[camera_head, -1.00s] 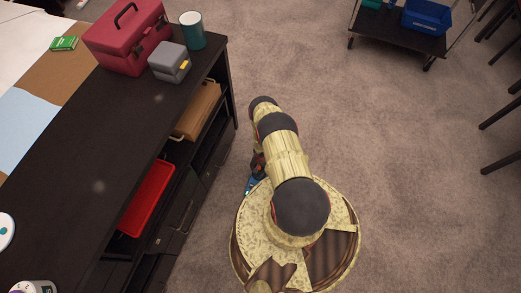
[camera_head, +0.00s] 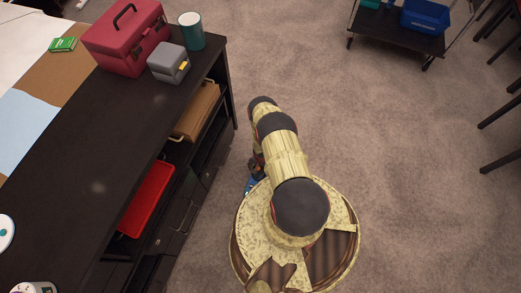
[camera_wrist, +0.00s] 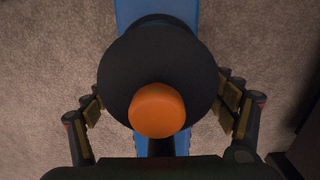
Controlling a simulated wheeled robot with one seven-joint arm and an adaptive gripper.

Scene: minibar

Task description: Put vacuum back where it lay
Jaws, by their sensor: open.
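In the wrist view a blue thing with a round black part (camera_wrist: 190,45) and an orange knob (camera_wrist: 157,110) sits between my fingers, above the carpet. It looks like the vacuum, seen end-on. My gripper (camera_wrist: 160,102) is open, with one finger on each side of the black part. I cannot tell whether the fingers touch it. In the head view a small blue piece of it (camera_head: 250,187) shows on the left of my base, beside the cabinet. My arm hides most of it and my gripper there.
The dark cabinet (camera_head: 75,150) stands close on the left. It bears a red toolbox (camera_head: 125,45), a grey box (camera_head: 168,64) and a teal cup (camera_head: 192,32). A red tray (camera_head: 147,198) lies on its shelf. A cart (camera_head: 395,40) is at the top right.

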